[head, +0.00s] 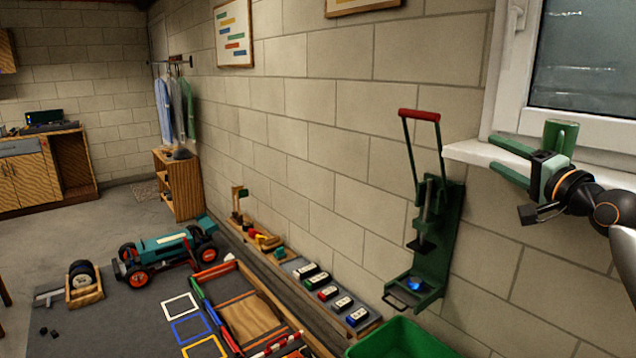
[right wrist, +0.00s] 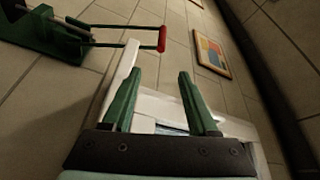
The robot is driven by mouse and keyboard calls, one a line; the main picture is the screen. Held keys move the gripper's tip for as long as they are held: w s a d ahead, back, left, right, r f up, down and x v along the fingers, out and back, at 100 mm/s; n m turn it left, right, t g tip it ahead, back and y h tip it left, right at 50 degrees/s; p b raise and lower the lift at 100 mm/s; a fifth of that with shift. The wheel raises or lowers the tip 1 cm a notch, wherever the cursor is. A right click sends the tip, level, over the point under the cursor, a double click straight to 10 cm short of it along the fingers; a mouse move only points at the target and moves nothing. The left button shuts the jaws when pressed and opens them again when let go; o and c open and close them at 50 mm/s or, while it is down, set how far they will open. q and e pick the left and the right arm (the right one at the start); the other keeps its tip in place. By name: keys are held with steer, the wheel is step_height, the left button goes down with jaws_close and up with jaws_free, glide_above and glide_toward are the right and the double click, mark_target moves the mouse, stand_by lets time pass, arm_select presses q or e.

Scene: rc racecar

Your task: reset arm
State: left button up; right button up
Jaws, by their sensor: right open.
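My right gripper (head: 512,161) is at the right of the head view, in front of the wall by the window sill. Its two green fingers point left and stand apart, with nothing between them. In the right wrist view the same gripper (right wrist: 155,95) shows both fingers spread and empty, with the window frame and wall behind. My right arm comes in from the right edge. My left gripper is not in the head view.
A green press (head: 437,240) with a red-handled lever stands left of my right gripper. A green bin (head: 400,340) is below it. The window (head: 585,60) and sill (head: 470,152) are close to my right gripper.

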steer(key=w+a+f+n+g, duration=0.1)
steer(key=a+f, duration=0.1)
steer(key=f, duration=0.6)
steer(key=w+a+f+n+g, duration=0.1)
steer(key=a+f, duration=0.2)
steer(key=f, duration=0.4)
steer(key=s+a+f+n+g+h, duration=0.1)
steer(key=s+a+f+n, duration=0.2)
steer(key=f, duration=0.7)
steer(key=s+a+f+n+g, duration=0.1)
steer(key=s+a+f+g, duration=0.15)
steer(key=s+f, duration=0.6)
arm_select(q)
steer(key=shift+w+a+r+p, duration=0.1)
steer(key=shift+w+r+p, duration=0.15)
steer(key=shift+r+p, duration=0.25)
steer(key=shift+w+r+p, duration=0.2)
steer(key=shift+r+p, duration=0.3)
arm_select(e)
steer(key=s+a+f+n+g+h, duration=0.1)
steer(key=s+a+f+n, duration=0.2)
steer(key=s+f, duration=0.8)
steer(key=s+a+f+n+g, duration=0.2)
steer(key=s+a+f+n, duration=0.2)
steer(key=s+f, duration=0.7)
steer(key=s, duration=0.5)
steer(key=shift+s+f+h, duration=0.4)
